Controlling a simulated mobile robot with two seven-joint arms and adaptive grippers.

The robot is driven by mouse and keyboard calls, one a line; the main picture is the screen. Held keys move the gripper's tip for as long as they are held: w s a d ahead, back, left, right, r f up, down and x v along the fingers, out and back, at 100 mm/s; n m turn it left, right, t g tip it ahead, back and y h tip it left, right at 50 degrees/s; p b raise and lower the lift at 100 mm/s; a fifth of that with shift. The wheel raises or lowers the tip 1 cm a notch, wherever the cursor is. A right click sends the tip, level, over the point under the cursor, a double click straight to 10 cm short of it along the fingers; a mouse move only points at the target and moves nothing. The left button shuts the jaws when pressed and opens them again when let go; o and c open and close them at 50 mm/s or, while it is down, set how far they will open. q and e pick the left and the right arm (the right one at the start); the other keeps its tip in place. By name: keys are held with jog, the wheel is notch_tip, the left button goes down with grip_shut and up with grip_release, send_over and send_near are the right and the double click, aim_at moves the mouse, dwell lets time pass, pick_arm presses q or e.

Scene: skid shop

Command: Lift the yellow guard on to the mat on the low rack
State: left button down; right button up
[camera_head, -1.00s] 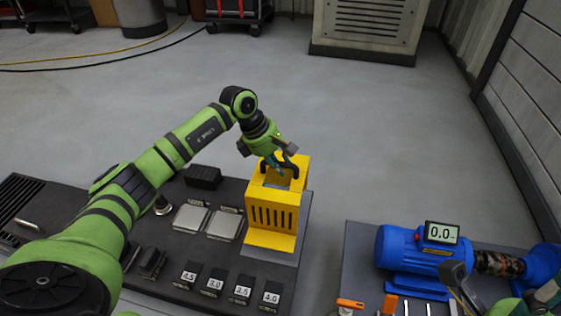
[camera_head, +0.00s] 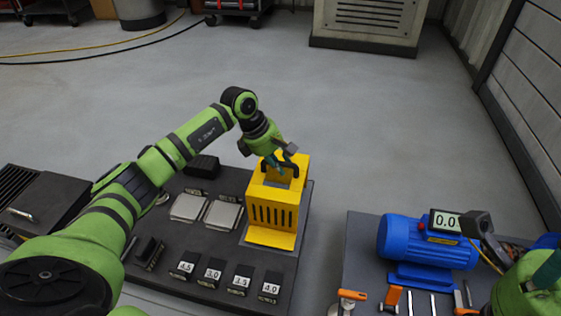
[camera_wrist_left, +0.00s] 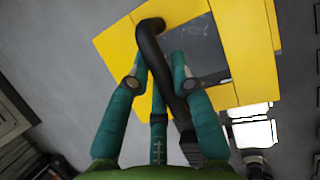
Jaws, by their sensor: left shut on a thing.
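The yellow guard (camera_head: 272,210) stands upright at the right end of a dark low surface (camera_head: 225,255). It has slots in its front and a black handle on top. My left gripper (camera_head: 279,165) is at the top of the guard, shut on the handle. In the left wrist view, its teal fingers (camera_wrist_left: 159,85) lie on both sides of the black handle (camera_wrist_left: 168,65), above the yellow frame (camera_wrist_left: 250,50). I cannot tell whether the guard's base touches the surface. My right gripper (camera_head: 478,228) is partly visible beside the motor; its jaws are unclear.
Metal plates (camera_head: 222,214), a black block (camera_head: 203,166) and several numbered blocks (camera_head: 240,280) share the dark surface. A blue motor (camera_head: 425,243) with a 0.0 display (camera_head: 446,221) stands on the right bench, behind orange-handled tools (camera_head: 391,296).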

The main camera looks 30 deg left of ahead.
pick_arm(q)
jog(key=shift+s+d, duration=0.1)
jog(key=shift+s, duration=0.1)
dwell(0.5)
jog(key=shift+f, duration=0.65)
dwell(0.7)
jog(key=c, duration=1)
grip_release()
jog(key=o, duration=0.5)
jog(key=shift+s+f, duration=0.1)
jog(key=shift+f, duration=0.05)
jog(key=shift+c, duration=0.2)
